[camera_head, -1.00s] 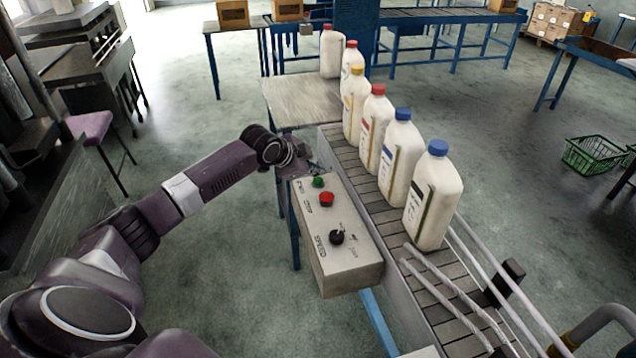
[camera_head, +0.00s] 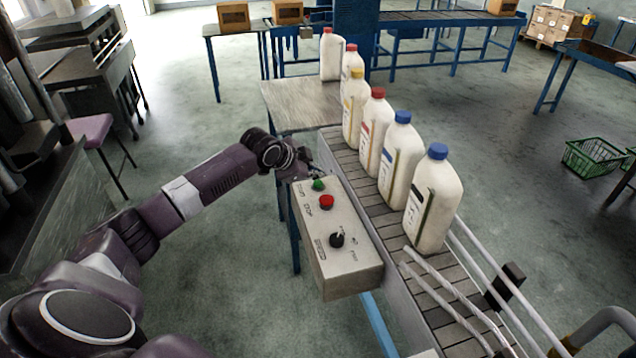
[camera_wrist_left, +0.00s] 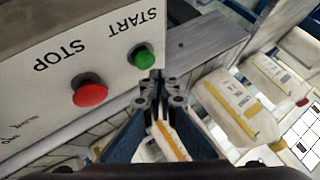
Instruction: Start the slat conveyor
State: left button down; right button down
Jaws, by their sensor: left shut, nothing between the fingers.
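The control box (camera_head: 336,262) stands beside the slat conveyor (camera_head: 430,292). On its top are a green START button (camera_head: 318,185), a red STOP button (camera_head: 326,202) and a black speed knob (camera_head: 337,240). My left gripper (camera_head: 306,164) is shut and empty near the box's far end, close to the green button. In the left wrist view the shut fingertips (camera_wrist_left: 160,82) are just below the green button (camera_wrist_left: 142,57); whether they touch the box I cannot tell. The red button (camera_wrist_left: 89,92) is to their left. My right gripper is not in view.
Several white bottles with coloured caps (camera_head: 434,205) stand in a row along the conveyor. Metal guide rails (camera_head: 455,290) run at its near end. A table (camera_head: 300,104) adjoins its far end. A green basket (camera_head: 592,157) lies on the floor at right.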

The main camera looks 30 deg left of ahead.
pick_arm(q)
jog(key=shift+f, duration=0.15)
jog(key=shift+f, duration=0.25)
